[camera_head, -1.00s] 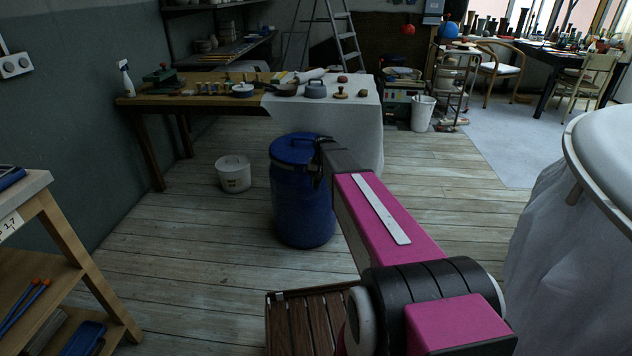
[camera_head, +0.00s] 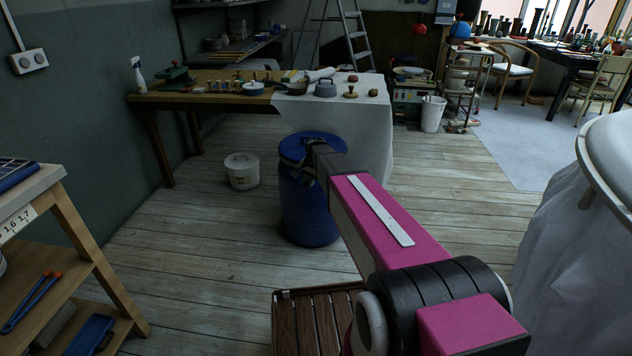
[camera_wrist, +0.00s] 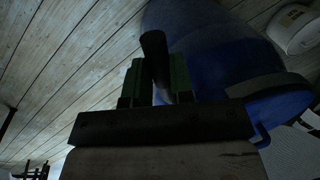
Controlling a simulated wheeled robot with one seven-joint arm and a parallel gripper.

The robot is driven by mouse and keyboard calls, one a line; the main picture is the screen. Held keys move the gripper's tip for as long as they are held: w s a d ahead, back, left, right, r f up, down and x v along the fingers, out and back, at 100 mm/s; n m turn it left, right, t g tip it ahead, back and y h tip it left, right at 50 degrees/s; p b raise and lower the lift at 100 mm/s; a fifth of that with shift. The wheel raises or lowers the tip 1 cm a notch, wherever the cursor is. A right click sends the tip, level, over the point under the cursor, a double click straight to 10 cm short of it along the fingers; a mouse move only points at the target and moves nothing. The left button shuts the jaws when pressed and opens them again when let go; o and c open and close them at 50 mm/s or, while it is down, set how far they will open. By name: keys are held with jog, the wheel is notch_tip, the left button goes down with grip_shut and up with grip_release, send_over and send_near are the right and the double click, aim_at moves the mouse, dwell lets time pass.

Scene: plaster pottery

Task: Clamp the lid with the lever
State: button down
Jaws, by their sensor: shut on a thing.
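A blue barrel (camera_head: 309,210) stands upright on the floor with its blue lid (camera_head: 312,139) on top. My gripper (camera_head: 297,167) is at the barrel's upper side, just under the lid's rim, and hides part of it. In the wrist view the barrel (camera_wrist: 205,45) fills the upper right. There my gripper (camera_wrist: 158,85) is shut on a dark, rod-like lever (camera_wrist: 154,48), which lies between its two green fingers beside the barrel. How far the lever lies against the barrel's rim is not clear.
A white bucket (camera_head: 242,172) stands left of the barrel. A table with a white cloth (camera_head: 372,130) is close behind it. A slatted wooden surface (camera_head: 310,325) is below my arm, and a wooden shelf (camera_head: 85,255) is at left. The floor between is clear.

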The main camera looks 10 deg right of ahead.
jog(key=w+a+m+h, duration=0.2)
jog(key=w+a+m, duration=0.5)
jog(key=w+m, duration=0.3)
jog(key=shift+a+m+t, duration=0.15)
jog(key=shift+m+t, duration=0.25)
jog(key=shift+m, duration=1.2)
jog(key=c, duration=1)
grip_release()
jog(key=shift+r, duration=0.1)
notch_tip(320, 180, up, 10)
jog(key=s, duration=0.2)
jog(key=shift+a+r, duration=0.2)
jog(key=shift+a, duration=0.1)
